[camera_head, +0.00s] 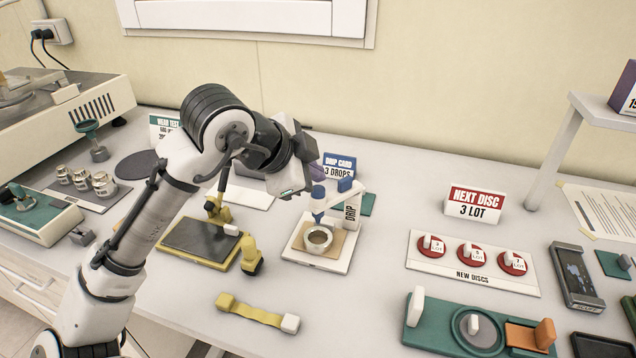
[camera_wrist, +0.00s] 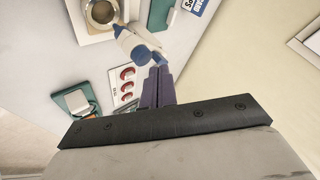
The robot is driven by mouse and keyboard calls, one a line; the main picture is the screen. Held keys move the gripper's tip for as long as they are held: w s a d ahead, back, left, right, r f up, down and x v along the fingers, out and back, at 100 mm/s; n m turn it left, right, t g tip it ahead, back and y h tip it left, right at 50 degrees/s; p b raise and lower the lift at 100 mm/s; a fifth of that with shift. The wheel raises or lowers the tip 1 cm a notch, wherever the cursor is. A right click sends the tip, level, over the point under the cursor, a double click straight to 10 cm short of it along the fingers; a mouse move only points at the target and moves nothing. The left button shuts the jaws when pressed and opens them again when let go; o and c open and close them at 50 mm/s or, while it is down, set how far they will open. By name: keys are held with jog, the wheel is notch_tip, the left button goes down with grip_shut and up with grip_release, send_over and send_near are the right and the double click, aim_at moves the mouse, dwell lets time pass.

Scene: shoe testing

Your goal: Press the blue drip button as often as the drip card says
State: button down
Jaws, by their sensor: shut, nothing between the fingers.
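The drip card (camera_head: 340,168), white with a blue band, stands behind the drip stand and reads "3 DROPS". The drip stand has a post marked DRIP (camera_head: 351,214) and an arm with a blue dropper (camera_head: 318,193) over a round cup (camera_head: 318,239). The blue drip button (camera_head: 345,185) is on top of the post. In the wrist view the button (camera_wrist: 158,56) is just beyond the tips of my gripper (camera_wrist: 159,70). My gripper is shut and empty; I cannot tell whether it touches the button. In the head view its fingers are mostly hidden.
A yellow-framed dark plate (camera_head: 202,240) lies left of the stand, a yellow strap (camera_head: 257,313) in front. Bare table lies between the stand and the board.

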aim_at(312, 198)
jog(key=shift+r, duration=0.15)
notch_tip(312, 198, up, 5)
jog(key=p, duration=0.4)
jog(key=shift+f, duration=0.2)
dwell(0.8)
